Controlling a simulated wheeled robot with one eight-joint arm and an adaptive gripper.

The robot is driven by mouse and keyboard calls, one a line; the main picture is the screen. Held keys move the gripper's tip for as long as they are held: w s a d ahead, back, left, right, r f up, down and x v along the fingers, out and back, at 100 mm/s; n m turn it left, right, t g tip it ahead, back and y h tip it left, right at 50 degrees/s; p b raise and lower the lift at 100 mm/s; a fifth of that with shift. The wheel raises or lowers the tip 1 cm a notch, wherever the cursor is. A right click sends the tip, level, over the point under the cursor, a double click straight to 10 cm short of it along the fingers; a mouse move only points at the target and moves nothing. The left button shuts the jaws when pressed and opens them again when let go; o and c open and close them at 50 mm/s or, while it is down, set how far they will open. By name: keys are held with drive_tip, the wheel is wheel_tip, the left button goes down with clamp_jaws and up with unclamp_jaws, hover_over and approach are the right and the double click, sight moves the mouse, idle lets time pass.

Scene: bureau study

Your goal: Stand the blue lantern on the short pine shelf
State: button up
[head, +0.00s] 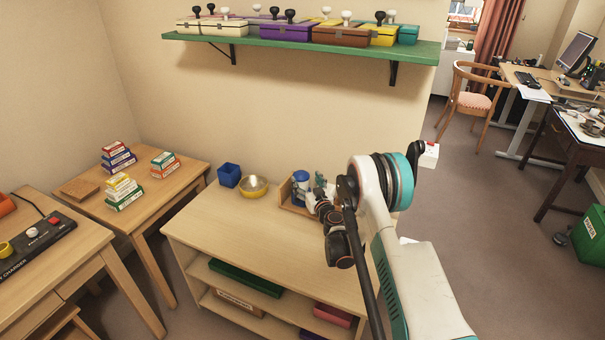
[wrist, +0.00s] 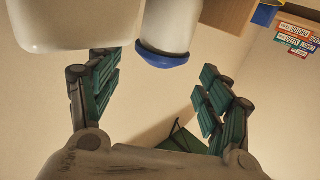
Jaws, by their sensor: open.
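The blue lantern (head: 301,178), with a blue top and a pale body, stands upright on the cabinet's right side, just left of my gripper (head: 321,186). It seems to be at the short pine shelf (head: 285,192), whose wooden end panel shows to its left; whether its base rests on the shelf is hidden. In the wrist view, which is upside down, the lantern's blue cap (wrist: 163,56) lies just beyond the fingertips. My gripper (wrist: 158,85) is open, with nothing between its fingers. The shelf's brown end (wrist: 228,14) is beside the lantern.
A large white rounded object (wrist: 72,22) is close to one finger. A blue box (head: 229,175) and a yellow bowl (head: 253,186) stand left of the shelf. A green wall shelf (head: 300,47) holds several boxes. The cabinet's front top (head: 240,235) is clear.

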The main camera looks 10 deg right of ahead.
drive_tip(key=s, duration=0.6)
drive_tip(key=s+a+r+n+g+y, duration=0.1)
drive_tip(key=a+r, duration=0.1)
drive_tip(key=r, duration=0.6)
drive_tip(key=s+a+r+g+y, duration=0.1)
drive_tip(key=a+r, duration=0.1)
drive_tip(key=r, duration=0.6)
drive_tip(key=s+a+r+g, duration=0.3)
drive_tip(key=s+r, duration=0.8)
drive_tip(key=r, duration=0.1)
drive_tip(key=s+r+g+h, duration=0.1)
drive_tip(key=s+r+g, duration=0.2)
drive_tip(key=s, duration=1.4)
drive_tip(key=s+d+f+m+g+h, duration=0.1)
drive_tip(key=s+d+f+h, duration=0.1)
drive_tip(key=s, duration=0.7)
drive_tip(key=s+d+f+m+g+h, duration=0.1)
drive_tip(key=s+d, duration=0.3)
drive_tip(key=s, duration=0.5)
drive_tip(key=shift+s+f+m+g+h, duration=0.35)
drive_tip(key=shift+f+m+g+h, duration=0.05)
drive_tip(key=shift+f, duration=0.4)
